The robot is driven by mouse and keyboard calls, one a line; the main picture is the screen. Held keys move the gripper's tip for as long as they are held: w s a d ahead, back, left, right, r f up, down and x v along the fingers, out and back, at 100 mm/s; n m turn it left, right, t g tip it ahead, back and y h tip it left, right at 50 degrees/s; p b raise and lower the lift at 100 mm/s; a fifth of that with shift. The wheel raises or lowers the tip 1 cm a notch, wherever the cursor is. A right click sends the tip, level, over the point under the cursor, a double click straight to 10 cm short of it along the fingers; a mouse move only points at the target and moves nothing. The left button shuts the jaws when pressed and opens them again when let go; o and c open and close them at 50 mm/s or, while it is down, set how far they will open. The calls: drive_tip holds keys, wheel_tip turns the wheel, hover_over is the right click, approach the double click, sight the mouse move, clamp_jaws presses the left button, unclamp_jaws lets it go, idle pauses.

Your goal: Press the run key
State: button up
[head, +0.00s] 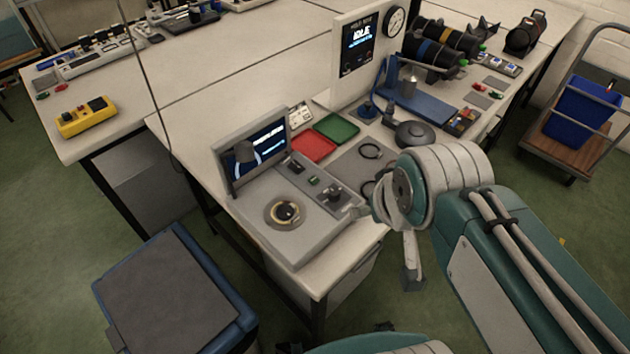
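A grey console (320,222) with an upright screen (262,150) stands at the near corner of the bench. Its sloped strip carries a small green key (314,181), a dark switch (295,163) and a dark knob-like control (335,193). Labels are too small to read, so I cannot tell which is the run key. A round brass-rimmed well (285,212) with a dark centre is in the console's top. My gripper (382,248) is at the console's right, with its fingers spread apart and nothing visible between them. One finger points toward the strip; contact cannot be judged.
A panel (359,50) reading "IDLE" stands behind. A red tray (312,147), a green tray (336,127) and a dark round object (415,134) lie beyond the console. A dark-topped blue stand (165,290) is at lower left. A trolley (560,140) is at right.

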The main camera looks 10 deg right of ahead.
drive_tip(key=shift+w, duration=0.15)
drive_tip(key=c, duration=0.8)
drive_tip(key=w+n, duration=0.2)
drive_tip(key=w+r+n+g, duration=0.1)
drive_tip(key=w+n, duration=0.3)
drive_tip(key=w, duration=0.1)
drive_tip(key=shift+a+r+n+g, duration=0.3)
drive_tip(key=shift+a, duration=0.05)
clamp_jaws()
drive_tip(key=w+a+f+n+g, duration=0.2)
drive_tip(key=w+f+n, duration=0.3)
drive_tip(key=w+n, duration=0.4)
drive_tip(key=w+a+f+n+g, duration=0.1)
drive_tip(key=w+f+n, duration=0.3)
drive_tip(key=w+n, duration=0.5)
drive_tip(key=shift+w+a+f+g, duration=0.4)
drive_tip(key=shift+w+g, duration=0.1)
drive_tip(key=shift+w, duration=0.75)
